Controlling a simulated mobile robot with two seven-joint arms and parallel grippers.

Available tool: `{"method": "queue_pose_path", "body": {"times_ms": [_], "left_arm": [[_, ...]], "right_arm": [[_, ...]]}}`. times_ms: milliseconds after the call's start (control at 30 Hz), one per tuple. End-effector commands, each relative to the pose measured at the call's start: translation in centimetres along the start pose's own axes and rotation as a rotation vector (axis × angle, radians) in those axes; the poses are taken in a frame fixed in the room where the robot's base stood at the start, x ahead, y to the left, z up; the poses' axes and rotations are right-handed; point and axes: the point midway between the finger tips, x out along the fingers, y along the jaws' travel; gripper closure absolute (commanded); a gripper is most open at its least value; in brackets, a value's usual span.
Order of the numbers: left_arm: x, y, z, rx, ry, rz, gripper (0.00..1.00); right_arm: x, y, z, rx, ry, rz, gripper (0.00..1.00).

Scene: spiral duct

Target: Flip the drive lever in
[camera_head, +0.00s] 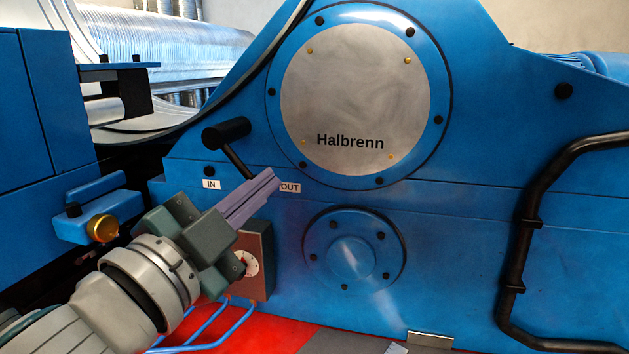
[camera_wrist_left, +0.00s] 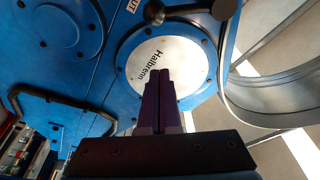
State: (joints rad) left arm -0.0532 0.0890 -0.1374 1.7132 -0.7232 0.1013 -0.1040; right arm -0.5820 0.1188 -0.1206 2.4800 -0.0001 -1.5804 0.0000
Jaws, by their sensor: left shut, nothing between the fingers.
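The drive lever has a black cylindrical knob (camera_head: 226,132) and a thin black shaft that slants down to the right. Its lower end is hidden behind my left gripper. The lever leans up and left, with the knob above the IN label (camera_head: 211,184). The OUT label (camera_head: 290,188) is partly covered by my fingertips. My left gripper (camera_head: 272,179) is shut and empty, with its purple fingers below and right of the knob. Contact with the shaft cannot be told. In the left wrist view the knob (camera_wrist_left: 223,8) is at the top edge, apart from the fingertips (camera_wrist_left: 160,74). My right gripper is not in view.
The blue machine has a round Halbrenn plate (camera_head: 355,85) and a smaller round cover (camera_head: 352,257). A small dial box (camera_head: 258,258) stands behind my left gripper. A black handrail (camera_head: 523,230) is at the right. A metal strip and spiral duct (camera_head: 165,55) are upper left.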

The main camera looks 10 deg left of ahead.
Motion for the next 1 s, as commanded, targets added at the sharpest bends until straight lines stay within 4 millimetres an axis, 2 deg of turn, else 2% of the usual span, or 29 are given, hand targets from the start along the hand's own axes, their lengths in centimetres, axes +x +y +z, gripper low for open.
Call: {"method": "queue_pose_path", "body": {"times_ms": [33,133,233,400,1000], "left_arm": [[1.2,-0.1,-0.1,-0.001,0.002,-0.003,1.00],[2.8,0.1,0.4,0.000,-0.002,0.000,1.00],[2.9,0.2,2.2,-0.001,-0.003,0.001,1.00],[3.3,0.1,3.6,-0.001,0.000,0.000,1.00],[3.3,0.1,4.1,0.020,-0.001,0.005,1.00]], "right_arm": [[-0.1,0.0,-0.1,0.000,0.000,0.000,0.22],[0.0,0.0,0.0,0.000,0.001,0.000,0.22],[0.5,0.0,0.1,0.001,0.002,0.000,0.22],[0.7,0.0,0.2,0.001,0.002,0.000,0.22],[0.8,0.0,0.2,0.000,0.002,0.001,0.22]]}}
